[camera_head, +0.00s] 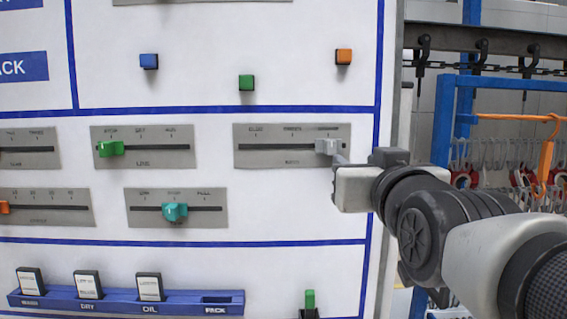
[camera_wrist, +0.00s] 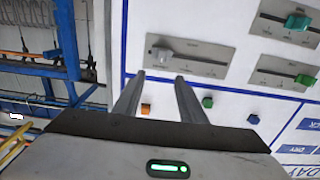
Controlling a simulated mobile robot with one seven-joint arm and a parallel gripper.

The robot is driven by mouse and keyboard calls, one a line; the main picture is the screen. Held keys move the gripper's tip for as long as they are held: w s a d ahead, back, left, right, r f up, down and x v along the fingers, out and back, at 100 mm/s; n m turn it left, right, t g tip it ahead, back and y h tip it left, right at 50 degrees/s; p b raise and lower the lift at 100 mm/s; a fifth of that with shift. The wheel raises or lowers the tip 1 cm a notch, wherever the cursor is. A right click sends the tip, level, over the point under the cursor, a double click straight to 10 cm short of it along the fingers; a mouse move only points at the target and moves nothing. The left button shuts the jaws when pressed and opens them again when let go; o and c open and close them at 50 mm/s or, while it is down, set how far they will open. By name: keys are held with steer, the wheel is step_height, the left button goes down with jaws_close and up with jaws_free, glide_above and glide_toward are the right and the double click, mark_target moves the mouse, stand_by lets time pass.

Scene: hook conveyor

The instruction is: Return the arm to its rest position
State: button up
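My gripper (camera_head: 340,165) is in front of the right part of the white control panel (camera_head: 270,212), at the right end of a grey slider plate (camera_head: 275,160). The grey slider knob (camera_head: 327,148) is at the right end of its slot. It lies close by the fingertips; I cannot tell in the head view whether they touch. In the wrist view my gripper (camera_wrist: 158,78) has its two fingers apart with nothing between them, and the grey knob (camera_wrist: 162,55) shows beyond the tips. My arm (camera_head: 440,225) reaches in from the lower right.
Other sliders have green (camera_head: 110,148), teal (camera_head: 174,211) and orange (camera_head: 4,207) knobs. Blue (camera_head: 149,61), green (camera_head: 246,82) and orange (camera_head: 344,56) buttons stick out above. A blue card rack (camera_head: 125,302) is at lower left. A blue frame (camera_head: 443,120) with hooks and chain stands right.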

steer(key=shift+s, duration=0.2)
steer(key=s+f+g, duration=0.6)
steer(key=s+f, duration=0.1)
steer(key=f, duration=0.6)
steer(key=s+f+g, duration=0.6)
steer(key=s+f, duration=0.1)
steer(key=f, duration=0.6)
step_height(320, 180, up, 19)
steer(key=s+p, duration=0.1)
steer(key=p, duration=1.8)
steer(key=shift+s, duration=0.25)
steer(key=shift+r, duration=0.1)
